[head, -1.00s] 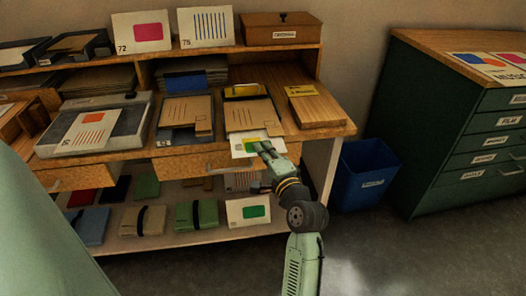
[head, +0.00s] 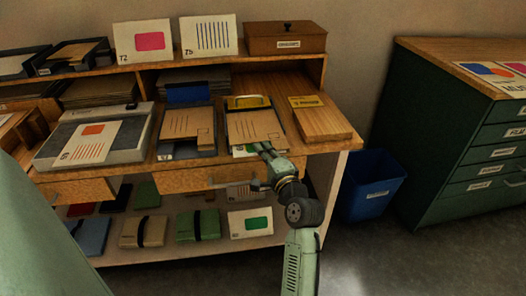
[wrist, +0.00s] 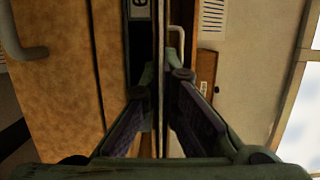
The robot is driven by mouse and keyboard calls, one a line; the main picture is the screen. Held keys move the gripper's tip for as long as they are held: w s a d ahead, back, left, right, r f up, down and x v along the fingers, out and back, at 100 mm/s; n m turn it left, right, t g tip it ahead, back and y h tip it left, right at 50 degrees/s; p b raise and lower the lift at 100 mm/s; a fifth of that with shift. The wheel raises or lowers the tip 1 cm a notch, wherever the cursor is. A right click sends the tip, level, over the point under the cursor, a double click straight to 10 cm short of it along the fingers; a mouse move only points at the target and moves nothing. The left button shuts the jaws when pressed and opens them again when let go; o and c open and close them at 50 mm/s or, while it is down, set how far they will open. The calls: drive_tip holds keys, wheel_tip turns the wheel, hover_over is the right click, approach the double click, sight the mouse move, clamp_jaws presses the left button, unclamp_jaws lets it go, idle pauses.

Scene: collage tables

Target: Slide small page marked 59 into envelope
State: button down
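A brown envelope (head: 254,127) with printed lines lies near the front edge of the desk, on a darker backing. A small page (head: 243,151) shows only as a pale and green strip at the envelope's front end; the rest is hidden, and its number cannot be read. My gripper (head: 264,148) is at the front end of the envelope, by the page strip. In the wrist view my gripper's fingers (wrist: 161,75) are close together on both sides of a thin edge, seen edge-on. Whether the page is inside or under the envelope is hard to tell.
A second brown envelope (head: 188,128) lies to the left, beside a grey machine (head: 45,152) bearing a card. A wooden block (head: 322,122) lies to the right. Drawers (head: 220,176) and a low shelf with bundles are below. A blue bin (head: 372,185) stands right.

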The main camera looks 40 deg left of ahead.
drive_tip(key=shift+w+a, duration=0.1)
drive_tip(key=shift+w, duration=0.05)
drive_tip(key=c, duration=1.7)
unclamp_jaws()
drive_tip(key=v, duration=1.2)
